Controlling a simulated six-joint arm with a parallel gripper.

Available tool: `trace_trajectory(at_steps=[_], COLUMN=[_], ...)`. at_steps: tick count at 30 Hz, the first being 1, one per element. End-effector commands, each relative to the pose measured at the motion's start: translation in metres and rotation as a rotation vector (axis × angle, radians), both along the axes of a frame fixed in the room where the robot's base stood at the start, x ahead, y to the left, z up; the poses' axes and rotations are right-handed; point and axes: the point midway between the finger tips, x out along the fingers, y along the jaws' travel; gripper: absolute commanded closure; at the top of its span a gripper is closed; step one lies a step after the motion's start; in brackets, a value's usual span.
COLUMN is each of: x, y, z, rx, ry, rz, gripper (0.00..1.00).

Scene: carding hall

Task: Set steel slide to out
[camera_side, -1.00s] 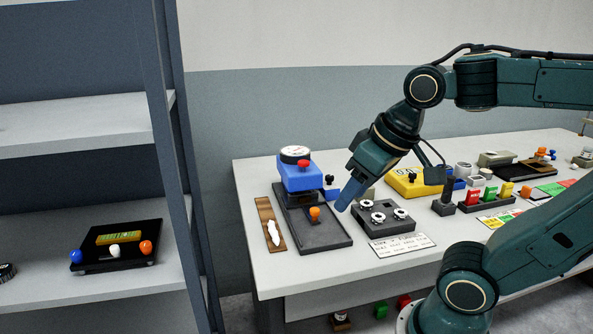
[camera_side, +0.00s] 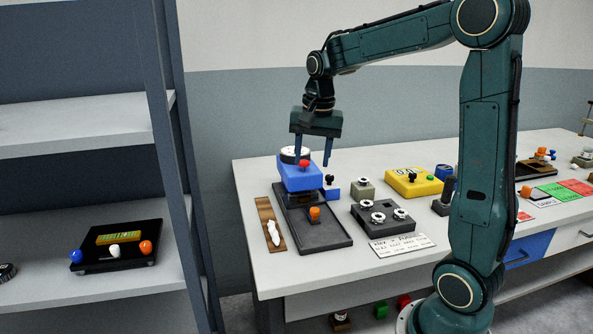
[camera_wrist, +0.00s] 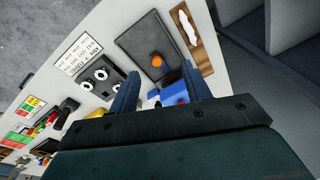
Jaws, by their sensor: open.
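I cannot tell for sure which part is the steel slide. A dark flat panel (camera_side: 332,237) with an orange knob (camera_side: 314,213) lies near the table's left end. Behind it stands a blue box (camera_side: 300,181) with a round dial, a red knob (camera_side: 304,164) and a small black-knobbed blue block (camera_side: 331,190) at its right. My gripper (camera_side: 312,162) points down, open and empty, over the blue box. The wrist view shows the orange knob (camera_wrist: 157,60) beyond my gripper (camera_wrist: 158,88), and the blue box (camera_wrist: 173,94) partly hidden between the fingers.
A wooden strip with a white object (camera_side: 272,234) lies left of the panel. A dark box with several round dials (camera_side: 376,220) and a printed card (camera_side: 402,246) sit right of it. A yellow box (camera_side: 413,184) stands farther right. A shelf (camera_side: 90,290) stands left, across a gap.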

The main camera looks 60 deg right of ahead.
Motion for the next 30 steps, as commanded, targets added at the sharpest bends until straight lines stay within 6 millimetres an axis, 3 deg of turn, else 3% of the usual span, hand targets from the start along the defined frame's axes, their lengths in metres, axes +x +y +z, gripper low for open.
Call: trace_trajectory(at_steps=[6,12,18,30], x=[0.022,0.032,0.035,0.035], y=[-0.049,-0.081,-0.094,-0.094], z=[-0.029,-0.051,-0.060,-0.069], rx=[0.044,0.070,0.079,0.080], ry=[0.059,0.097,0.110,0.111], rz=[-0.222,-0.370,-0.429,-0.430], gripper=[0.52,0.52,0.52,0.52])
